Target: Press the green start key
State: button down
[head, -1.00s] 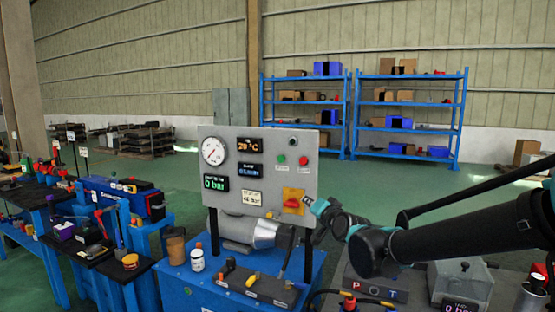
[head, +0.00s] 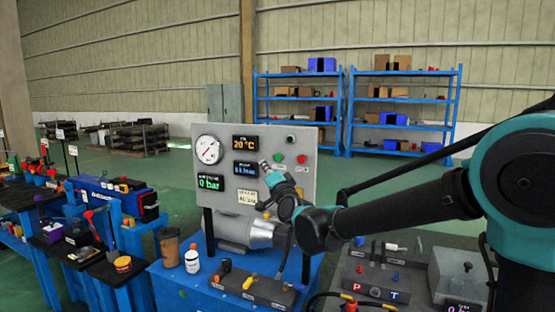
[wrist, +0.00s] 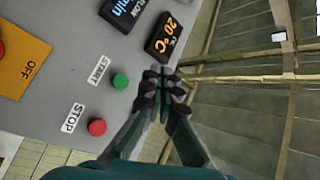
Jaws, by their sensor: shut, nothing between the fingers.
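The green start key (head: 278,157) is a small round button at the upper right of the grey panel (head: 304,140). In the wrist view the green key (wrist: 120,81) sits beside a START label. The red stop key (wrist: 97,127) is beside a STOP label below it; it also shows in the head view (head: 302,159). My gripper (wrist: 163,78) is shut and empty, its fingertips to the right of the green key in the wrist view. In the head view my gripper (head: 264,167) is in front of the panel, just left of and below the green key. Contact cannot be told.
A yellow plate marked OFF (wrist: 25,62) is on the panel; my gripper hides most of it in the head view. A pressure gauge (head: 208,150) and lit displays fill the panel's left. A blue stand with bottles (head: 192,262) is below. Blue shelves stand far behind.

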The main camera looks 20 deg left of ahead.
jog(key=shift+w+d, duration=0.2)
jog(key=shift+w, duration=1.85)
jog(key=shift+w+d, duration=0.2)
jog(key=shift+w, duration=1.85)
jog(key=shift+w, duration=0.15)
jog(key=shift+w, duration=0.25)
jog(key=shift+w, duration=0.5)
jog(key=shift+s, duration=0.95)
jog(key=shift+s+a, duration=0.2)
jog(key=shift+s, duration=2.3)
